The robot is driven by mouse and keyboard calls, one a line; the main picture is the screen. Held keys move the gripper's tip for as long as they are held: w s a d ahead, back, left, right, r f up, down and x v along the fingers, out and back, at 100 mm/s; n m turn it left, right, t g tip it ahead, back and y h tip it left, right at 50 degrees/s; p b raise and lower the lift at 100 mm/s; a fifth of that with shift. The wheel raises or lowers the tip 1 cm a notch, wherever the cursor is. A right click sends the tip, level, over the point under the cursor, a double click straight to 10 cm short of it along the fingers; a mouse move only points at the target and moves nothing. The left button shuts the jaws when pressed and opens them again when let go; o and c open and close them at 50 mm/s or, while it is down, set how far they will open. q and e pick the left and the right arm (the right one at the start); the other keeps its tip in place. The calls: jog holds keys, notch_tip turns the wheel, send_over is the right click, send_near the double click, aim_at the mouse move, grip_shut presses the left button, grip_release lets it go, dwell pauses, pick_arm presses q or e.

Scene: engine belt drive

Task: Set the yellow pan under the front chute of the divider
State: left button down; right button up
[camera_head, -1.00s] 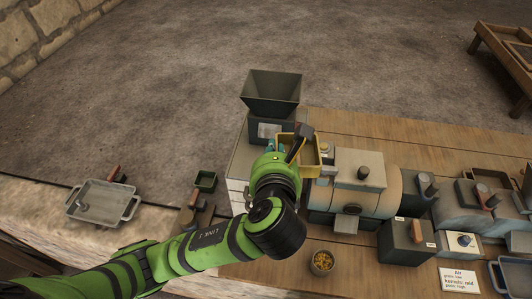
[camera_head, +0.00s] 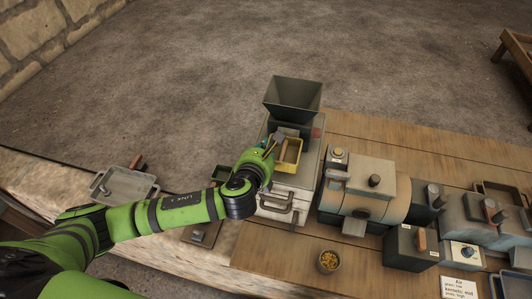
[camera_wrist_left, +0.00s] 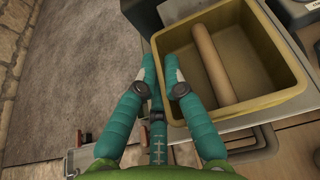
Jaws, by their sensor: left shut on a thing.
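The yellow pan (camera_head: 291,152) is a small open box. My left gripper (camera_head: 267,148) is shut on its left wall. In the left wrist view, the teal fingers (camera_wrist_left: 161,66) pinch the wall of the pan (camera_wrist_left: 255,95), and a tan rod (camera_wrist_left: 212,62) lies across its inside. The divider, with a dark funnel hopper (camera_head: 293,98) on top, stands behind the pan. The pan is in front of the hopper's lower part, above or on the pale base (camera_head: 305,178); I cannot tell whether it touches. The front chute is hidden or unclear. My right gripper is not in view.
A drum machine (camera_head: 375,185) stands to the right of the divider. A bowl of yellow kernels (camera_head: 328,261) sits on the bench in front. More boxes crowd the right.

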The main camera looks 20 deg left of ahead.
pick_arm(q)
notch_tip(320, 180, down, 3)
jog(key=shift+f+p, duration=0.15)
jog(key=shift+p, duration=0.2)
jog(key=shift+f, duration=0.2)
jog(key=shift+s+f, duration=0.1)
jog(key=c, duration=1.4)
grip_release()
jog(key=shift+o, duration=0.2)
